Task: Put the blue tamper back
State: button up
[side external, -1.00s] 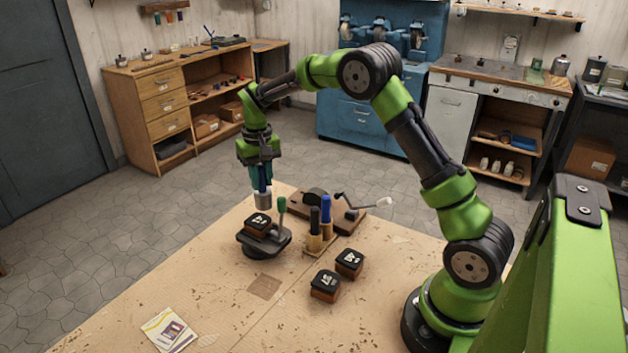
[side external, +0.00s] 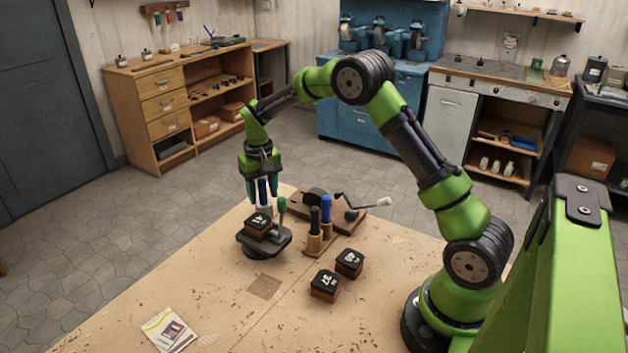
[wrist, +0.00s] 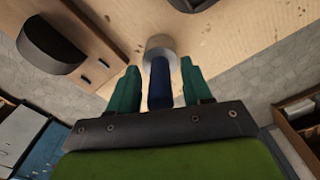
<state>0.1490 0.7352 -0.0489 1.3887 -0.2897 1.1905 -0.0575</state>
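The blue tamper has a dark blue handle (side external: 262,190) and a grey metal head (side external: 265,208). It stands upright near the far corner of the table, behind the black turntable stand (side external: 264,244). My gripper (side external: 262,190) points down over it, with its teal fingers apart, one on each side of the handle. In the wrist view, the handle (wrist: 160,82) lies between the fingers with a gap on both sides, and the head (wrist: 160,48) is beyond the fingertips. Whether the head touches the table is unclear.
A wooden holder (side external: 318,246) with a black and a blue handle stands right of the turntable, near a wooden board with a crank (side external: 350,204). Two black-topped blocks (side external: 325,285) lie in front. The table's front left is mostly clear.

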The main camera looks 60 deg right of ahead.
jog(key=shift+r, duration=0.15)
notch_tip(320, 180, up, 12)
jog(key=shift+f, duration=0.1)
jog(key=s+a+r+n+t+y, duration=0.1)
jog(key=s+a+r+t, duration=0.1)
jog(key=s+a+r, duration=0.3)
jog(key=s+a+r+t, duration=0.25)
jog(key=s+r, duration=0.25)
jog(key=s, duration=0.3)
jog(key=s+a+f+t, duration=0.1)
jog(key=s+a, duration=0.1)
jog(key=s, duration=0.4)
jog(key=s+a+f+t+y, duration=0.1)
jog(key=s+a+f, duration=0.1)
jog(key=s, duration=0.5)
jog(key=shift+s+a+f+t, duration=0.25)
jog(key=shift+a+t, duration=0.1)
jog(key=shift+a, duration=0.15)
